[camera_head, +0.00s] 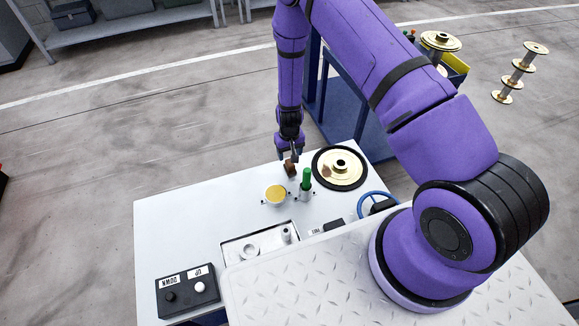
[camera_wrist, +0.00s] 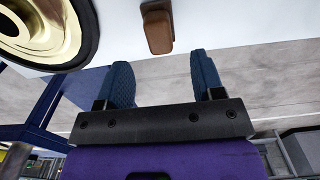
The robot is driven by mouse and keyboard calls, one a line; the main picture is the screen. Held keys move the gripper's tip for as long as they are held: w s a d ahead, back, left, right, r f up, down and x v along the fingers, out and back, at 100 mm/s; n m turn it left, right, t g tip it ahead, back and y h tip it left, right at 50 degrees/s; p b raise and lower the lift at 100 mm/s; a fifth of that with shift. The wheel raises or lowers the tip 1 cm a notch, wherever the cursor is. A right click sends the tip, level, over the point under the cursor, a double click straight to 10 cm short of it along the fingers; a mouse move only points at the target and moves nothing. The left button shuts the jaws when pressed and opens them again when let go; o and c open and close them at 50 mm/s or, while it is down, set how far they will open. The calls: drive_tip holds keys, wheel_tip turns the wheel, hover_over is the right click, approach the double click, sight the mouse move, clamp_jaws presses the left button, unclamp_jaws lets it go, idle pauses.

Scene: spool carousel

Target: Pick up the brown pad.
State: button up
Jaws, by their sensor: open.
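The brown pad (camera_head: 290,169) is on the light table top, just below my gripper (camera_head: 287,156). In the wrist view the pad (camera_wrist: 158,30) is a small rounded brown block, lying beyond the fingertips and roughly in line with the gap between them. My gripper's two blue-grey fingers (camera_wrist: 160,62) stand apart with nothing between them. The pad looks clear of both fingers in the wrist view. In the head view the fingers partly cover its upper side.
A black-rimmed, gold-coloured disc (camera_head: 351,164) sits close to the right of the pad. A green-topped peg (camera_head: 307,178) and a yellow-topped round cup (camera_head: 275,194) stand just in front. A button box (camera_head: 188,292) is at the near left. The table's left part is clear.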

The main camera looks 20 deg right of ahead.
sight(290, 166)
drive_tip(key=shift+s+f, duration=0.2)
drive_tip(key=shift+f, duration=2.8)
drive_tip(key=shift+c, duration=0.4)
drive_tip(key=c, duration=0.9)
